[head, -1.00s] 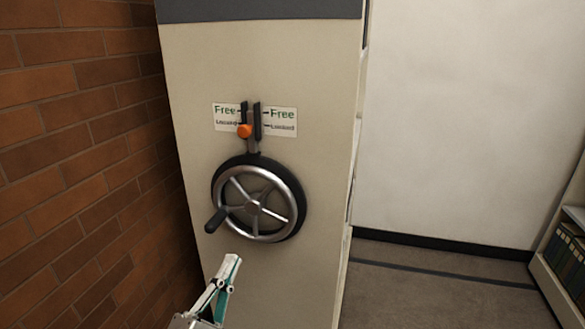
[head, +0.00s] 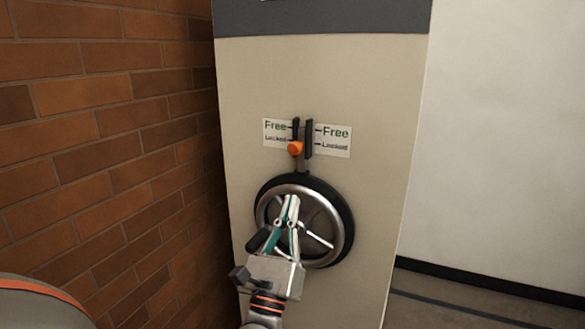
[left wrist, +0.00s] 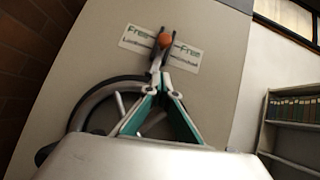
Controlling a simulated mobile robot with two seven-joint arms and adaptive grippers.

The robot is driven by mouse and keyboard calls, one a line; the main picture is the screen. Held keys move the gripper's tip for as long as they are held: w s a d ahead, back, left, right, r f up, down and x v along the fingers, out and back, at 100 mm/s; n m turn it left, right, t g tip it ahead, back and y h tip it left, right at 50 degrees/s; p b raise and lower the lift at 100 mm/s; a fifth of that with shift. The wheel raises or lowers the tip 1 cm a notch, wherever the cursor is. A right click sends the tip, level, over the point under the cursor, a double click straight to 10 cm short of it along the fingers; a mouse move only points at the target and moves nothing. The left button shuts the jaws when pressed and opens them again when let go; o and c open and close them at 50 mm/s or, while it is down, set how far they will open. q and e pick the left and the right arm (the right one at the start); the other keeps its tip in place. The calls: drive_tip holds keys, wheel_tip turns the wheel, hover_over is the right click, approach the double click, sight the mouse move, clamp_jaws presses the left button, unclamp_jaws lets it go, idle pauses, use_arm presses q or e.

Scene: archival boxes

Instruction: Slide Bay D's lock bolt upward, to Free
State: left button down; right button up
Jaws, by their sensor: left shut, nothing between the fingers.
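The lock bolt's orange knob (head: 295,148) sits between two dark upright guides on the cream bay end panel (head: 360,190). It is level with the "Locked" marks of the white label (head: 334,137), below the "Free" marks. The knob also shows in the left wrist view (left wrist: 164,40), above the fingertips. My left gripper (head: 291,200) is shut and empty. In the head view it is in front of the spoked handwheel (head: 347,215), below the knob and apart from it. My right gripper is not in view.
The handwheel's dark crank handle (head: 258,240) sticks out at the wheel's lower left. A brick wall (head: 110,130) stands close on the left. Shelves with binders (left wrist: 292,107) show at the right in the left wrist view.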

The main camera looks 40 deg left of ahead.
use_arm(q)
drive_tip(key=w+a+r+p, duration=0.2)
drive_tip(key=w+r+p, duration=0.1)
drive_tip(key=r, duration=0.3)
drive_tip(key=shift+w+r, duration=0.3)
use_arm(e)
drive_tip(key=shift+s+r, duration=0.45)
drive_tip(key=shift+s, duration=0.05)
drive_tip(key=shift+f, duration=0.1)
